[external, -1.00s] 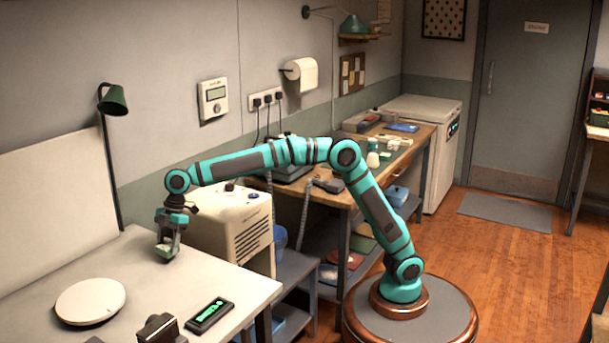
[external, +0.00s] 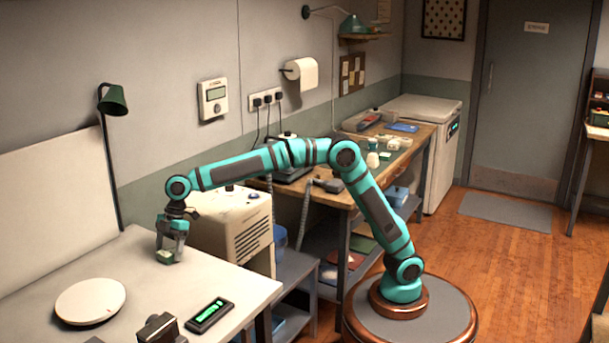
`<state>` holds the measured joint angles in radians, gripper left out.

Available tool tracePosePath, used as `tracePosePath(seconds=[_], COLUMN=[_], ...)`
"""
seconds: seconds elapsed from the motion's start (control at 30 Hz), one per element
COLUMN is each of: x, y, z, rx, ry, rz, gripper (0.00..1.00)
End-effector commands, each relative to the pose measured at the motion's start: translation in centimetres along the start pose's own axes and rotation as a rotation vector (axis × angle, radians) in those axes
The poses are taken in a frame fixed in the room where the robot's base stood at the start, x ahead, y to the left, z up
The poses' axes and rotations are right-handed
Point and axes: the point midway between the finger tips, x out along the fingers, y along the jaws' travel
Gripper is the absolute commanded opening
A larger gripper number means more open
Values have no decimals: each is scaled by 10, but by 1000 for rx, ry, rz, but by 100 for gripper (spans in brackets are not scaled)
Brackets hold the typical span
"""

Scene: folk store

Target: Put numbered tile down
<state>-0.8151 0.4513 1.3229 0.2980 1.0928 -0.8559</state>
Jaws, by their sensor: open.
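My gripper (external: 171,256) points down at the back right of the white table (external: 120,270). Its fingers are open, low at the tabletop. A small pale green and white block, which looks like the numbered tile (external: 164,256), sits between or just in front of the fingers. It appears to rest on the table. Its number cannot be made out, and the fingers hide part of it.
A round white disc (external: 90,301) lies at the left of the table. A black device with a green display (external: 209,315) and a dark object (external: 161,329) are at the front. A cream machine (external: 235,225) stands close behind my gripper. A green lamp (external: 113,100) rises at the back.

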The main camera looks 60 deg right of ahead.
Motion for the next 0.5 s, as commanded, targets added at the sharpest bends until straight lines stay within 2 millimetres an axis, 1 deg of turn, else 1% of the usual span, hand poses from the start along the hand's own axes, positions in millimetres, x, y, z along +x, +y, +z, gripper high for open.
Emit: tracePosePath(seconds=[0.17,0.5], x=[-18,-83], y=[0,0], z=[0,-1], rx=[0,0], ry=[1,2], rz=[1,1], gripper=[74,74])
